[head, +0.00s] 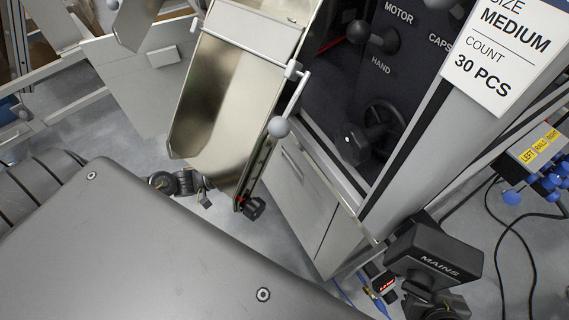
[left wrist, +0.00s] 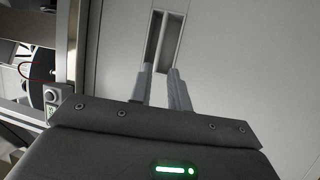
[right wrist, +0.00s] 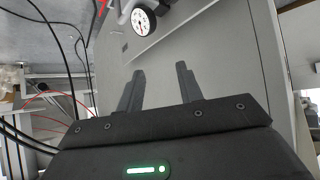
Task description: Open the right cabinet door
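A light grey cabinet (head: 305,205) stands below the dark machine panel in the head view, with a recessed handle (head: 291,163) on its front. Its doors look closed, and which one is the right door is unclear. In the left wrist view a tall recessed handle (left wrist: 165,42) with dark slots shows on a pale panel. My left gripper (left wrist: 160,71) is partly open with its tips near the handle's lower end; contact cannot be told. My right gripper (right wrist: 160,70) is open and empty before a plain grey panel (right wrist: 215,65). Neither gripper is clear in the head view.
A round gauge (right wrist: 143,21) shows in the right wrist view.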

